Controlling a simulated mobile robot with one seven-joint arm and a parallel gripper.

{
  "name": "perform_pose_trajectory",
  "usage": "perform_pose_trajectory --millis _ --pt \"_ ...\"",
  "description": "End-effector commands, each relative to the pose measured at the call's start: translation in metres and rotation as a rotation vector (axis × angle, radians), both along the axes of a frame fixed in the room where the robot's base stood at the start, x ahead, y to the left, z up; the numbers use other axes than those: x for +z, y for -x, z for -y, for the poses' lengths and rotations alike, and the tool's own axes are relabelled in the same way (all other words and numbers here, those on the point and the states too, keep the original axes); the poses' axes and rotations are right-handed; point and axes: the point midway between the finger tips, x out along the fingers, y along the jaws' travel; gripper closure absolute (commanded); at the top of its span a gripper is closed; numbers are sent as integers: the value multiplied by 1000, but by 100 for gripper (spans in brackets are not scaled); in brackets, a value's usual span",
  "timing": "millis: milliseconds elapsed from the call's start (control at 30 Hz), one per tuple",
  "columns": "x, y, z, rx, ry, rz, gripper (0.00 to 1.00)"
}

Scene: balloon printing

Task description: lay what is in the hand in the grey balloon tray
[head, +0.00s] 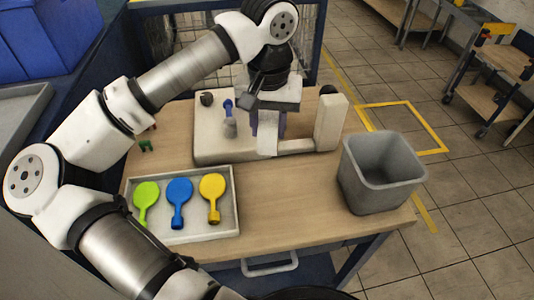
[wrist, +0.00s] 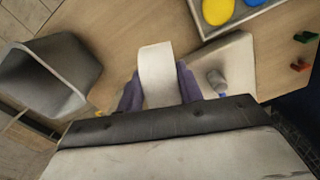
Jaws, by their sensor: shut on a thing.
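My gripper (head: 267,128) hangs over the printing machine (head: 215,145), its purple fingers closed on a cream-white piece (head: 267,143). In the wrist view the piece (wrist: 157,75) stands out between the fingertips (wrist: 158,90). I cannot tell whether it is loose or part of the machine. No balloon shows between the fingers. The grey balloon tray (head: 226,230) lies on the table to the left and nearer. In it lie a green balloon (head: 146,194), a blue balloon (head: 179,191) and a yellow balloon (head: 212,186), side by side. The tray's edge shows in the wrist view (wrist: 236,23).
A grey bin (head: 382,180) stands at the table's right side. The machine has an upright block (head: 330,122) at its right and a small grey nozzle with a blue part (head: 229,118). The table between tray and bin is clear.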

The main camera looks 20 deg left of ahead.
Motion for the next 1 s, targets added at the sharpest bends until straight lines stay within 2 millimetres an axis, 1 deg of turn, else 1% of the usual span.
perform_pose_trajectory --millis 100,200,433,600,733,1000 --pt "-28 0 0 0 4 -2 88" --pt "-46 1 1 -1 3 -1 88" --pt "-68 0 0 0 3 -1 88" --pt "-94 0 0 0 3 -1 88" --pt "-104 0 1 -1 2 1 88" --pt "-105 0 0 0 0 1 88"
